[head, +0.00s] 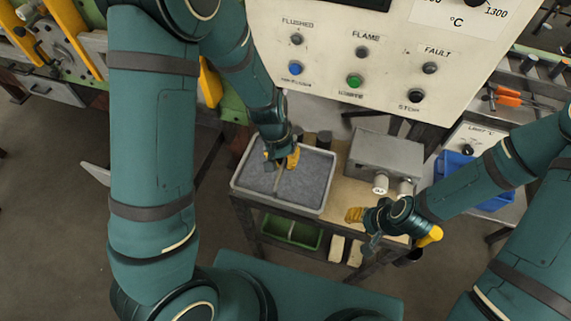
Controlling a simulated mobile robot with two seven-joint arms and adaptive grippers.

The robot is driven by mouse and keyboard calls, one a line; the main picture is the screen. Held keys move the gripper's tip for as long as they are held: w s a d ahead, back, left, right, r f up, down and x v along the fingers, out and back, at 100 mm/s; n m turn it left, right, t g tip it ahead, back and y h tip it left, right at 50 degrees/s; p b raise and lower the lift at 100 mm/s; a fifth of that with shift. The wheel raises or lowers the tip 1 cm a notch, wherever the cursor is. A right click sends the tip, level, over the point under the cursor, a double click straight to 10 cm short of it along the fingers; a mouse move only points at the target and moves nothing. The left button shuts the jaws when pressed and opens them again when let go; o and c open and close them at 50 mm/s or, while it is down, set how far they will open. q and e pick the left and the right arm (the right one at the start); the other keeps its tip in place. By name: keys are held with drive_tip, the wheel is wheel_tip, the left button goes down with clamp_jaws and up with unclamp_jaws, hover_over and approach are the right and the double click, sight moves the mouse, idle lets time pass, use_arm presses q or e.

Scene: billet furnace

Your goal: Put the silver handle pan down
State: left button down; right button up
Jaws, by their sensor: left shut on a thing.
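My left gripper (281,164) is over a pale-rimmed tray (236,182) with a grey, rough-looking filling. It is shut on a thin, pale handle-like piece (278,180) that shows just below its fingers. I take this for the handle of the silver handle pan; the pan's body is hidden or cannot be made out against the grey filling. I cannot tell whether it touches the filling. My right gripper (362,228) is at the bench's front edge, right of the tray, with no held thing visible; its finger opening is unclear.
A grey metal box (386,158) with white cylindrical ends stands right of the tray on the wooden bench top (338,190). A control panel (365,60) overhangs behind. A blue bin (455,164) is at right. A green bin (292,231) sits under the bench.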

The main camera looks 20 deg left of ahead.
use_arm(q)
wheel_tip(320, 180, down, 2)
drive_tip(key=shift+w+f, duration=0.1)
drive_tip(key=shift+w, duration=0.05)
use_arm(e)
drive_tip(key=shift+w+f, duration=0.1)
drive_tip(key=shift+f, duration=0.1)
drive_tip(key=shift+f, duration=0.1)
use_arm(q)
drive_tip(key=c, duration=1.1)
unclamp_jaws()
drive_tip(key=shift+c, duration=0.2)
